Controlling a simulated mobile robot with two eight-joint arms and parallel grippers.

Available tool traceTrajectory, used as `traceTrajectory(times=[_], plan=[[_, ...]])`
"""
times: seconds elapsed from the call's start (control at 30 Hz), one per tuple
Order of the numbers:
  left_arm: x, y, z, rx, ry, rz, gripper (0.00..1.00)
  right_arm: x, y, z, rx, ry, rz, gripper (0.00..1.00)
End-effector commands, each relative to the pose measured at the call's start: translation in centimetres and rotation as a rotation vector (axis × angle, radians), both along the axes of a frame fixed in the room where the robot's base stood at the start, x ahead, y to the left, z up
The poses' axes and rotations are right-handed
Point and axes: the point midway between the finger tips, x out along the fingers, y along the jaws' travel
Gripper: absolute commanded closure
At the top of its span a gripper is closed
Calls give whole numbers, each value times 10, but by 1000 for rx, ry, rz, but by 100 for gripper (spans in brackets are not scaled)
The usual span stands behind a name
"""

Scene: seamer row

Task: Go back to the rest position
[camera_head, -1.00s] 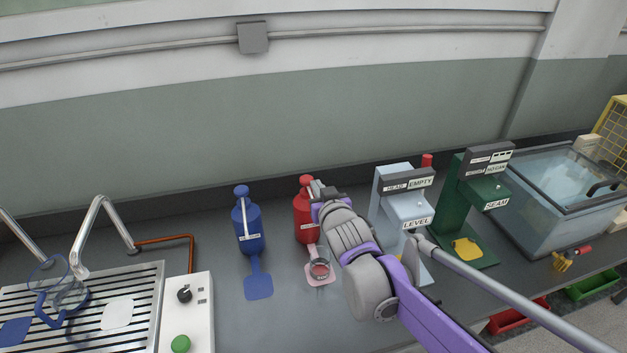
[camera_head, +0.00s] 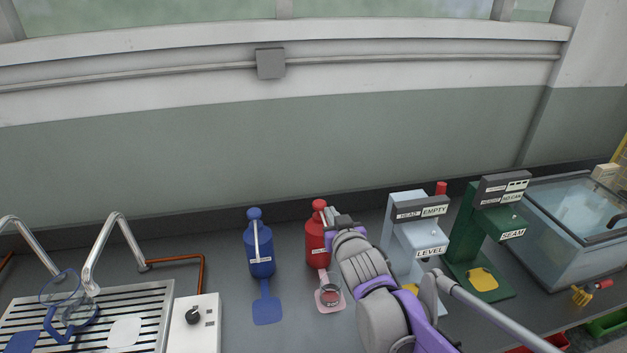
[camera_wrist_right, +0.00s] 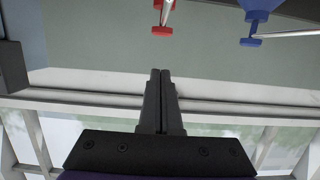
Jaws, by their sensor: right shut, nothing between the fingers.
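My right gripper (camera_head: 340,219) is beside the top of the red bottle (camera_head: 318,247) in the head view, its arm coming in from the lower right. In the right wrist view my right gripper (camera_wrist_right: 160,75) is shut with its two dark fingers together and nothing between them. The tip of the red bottle's pump (camera_wrist_right: 162,29) shows just beyond the fingertips there, and the blue bottle's pump (camera_wrist_right: 250,40) shows at the upper right. I cannot tell whether the fingers touch the red pump. My left gripper is not in view.
A blue bottle (camera_head: 260,250) stands left of the red one. A small glass (camera_head: 329,290) sits on a pink pad. Right are the light blue machine (camera_head: 428,240), the green machine (camera_head: 495,222) and a glass-walled tank (camera_head: 570,240). A slatted drainer (camera_head: 150,296) is at left.

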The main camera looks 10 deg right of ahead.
Motion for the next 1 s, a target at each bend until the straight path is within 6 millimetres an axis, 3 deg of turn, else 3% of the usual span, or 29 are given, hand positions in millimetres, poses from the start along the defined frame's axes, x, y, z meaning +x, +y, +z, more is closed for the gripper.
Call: traceTrajectory(times=[0.13, 0.23, 0.5, 0.6, 0.7, 0.8, 1.0], plan=[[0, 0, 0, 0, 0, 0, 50, -13, -5, -6, -4, 39, -13, 100], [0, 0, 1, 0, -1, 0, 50, -47, -16, -24, -12, 140, -41, 100], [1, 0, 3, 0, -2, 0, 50, -206, -36, -115, -25, 581, -78, 100], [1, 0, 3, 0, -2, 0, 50, -255, -35, -142, -22, 711, -62, 100], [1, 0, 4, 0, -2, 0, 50, -288, -32, -160, -18, 798, -46, 100], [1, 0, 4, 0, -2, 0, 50, -305, -31, -170, -15, 844, -35, 100], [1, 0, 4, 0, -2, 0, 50, -310, -30, -172, -15, 859, -31, 100]])
